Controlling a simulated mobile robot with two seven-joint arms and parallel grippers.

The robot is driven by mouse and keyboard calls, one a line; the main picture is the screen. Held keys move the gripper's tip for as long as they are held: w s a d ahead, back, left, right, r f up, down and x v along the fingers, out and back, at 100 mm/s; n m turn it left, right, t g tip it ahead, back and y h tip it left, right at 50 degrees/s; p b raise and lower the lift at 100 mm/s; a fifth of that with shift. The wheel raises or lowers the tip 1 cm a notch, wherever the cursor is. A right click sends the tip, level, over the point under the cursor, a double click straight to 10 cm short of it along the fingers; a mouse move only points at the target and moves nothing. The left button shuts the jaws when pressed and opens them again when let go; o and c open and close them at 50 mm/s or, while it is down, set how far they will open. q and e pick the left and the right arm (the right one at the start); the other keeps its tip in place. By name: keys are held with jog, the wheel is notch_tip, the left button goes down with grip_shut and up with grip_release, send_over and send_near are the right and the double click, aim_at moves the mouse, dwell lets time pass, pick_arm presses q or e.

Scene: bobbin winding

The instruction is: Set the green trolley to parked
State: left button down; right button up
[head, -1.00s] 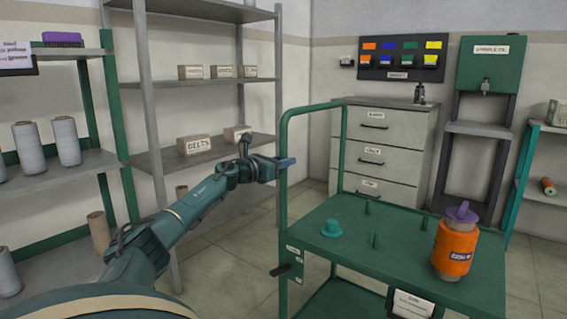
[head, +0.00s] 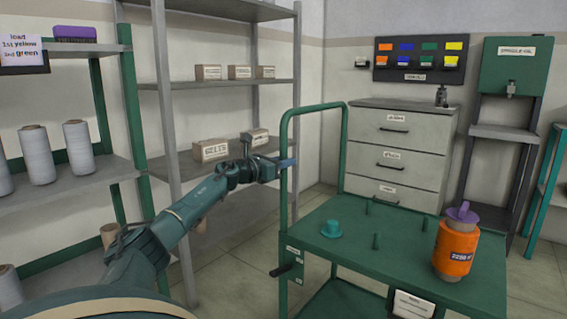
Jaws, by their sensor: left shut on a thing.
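The green trolley (head: 340,262) stands in the lower middle, with a tall hooped handle (head: 318,107) at its left end. My left gripper (head: 286,163) is shut on the near upright of this handle. A small black lever (head: 281,270) sticks out to the left low on that upright. Small white labels (head: 293,251) are beside the lever, too small to read, so I cannot tell which setting it is at. My right gripper is not in view.
A grey shelf rack (head: 225,85) stands behind my left arm. A drawer cabinet (head: 397,150) stands behind the trolley.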

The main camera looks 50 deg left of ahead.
pick_arm(q)
jog(key=shift+s+a+r, duration=0.1)
jog(key=shift+a+r, duration=0.05)
jog(key=shift+a, duration=0.2)
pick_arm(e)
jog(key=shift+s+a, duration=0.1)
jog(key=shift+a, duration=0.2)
pick_arm(q)
jog(key=shift+a, duration=0.1)
jog(key=c, duration=1.3)
grip_release()
jog(key=shift+s, duration=0.1)
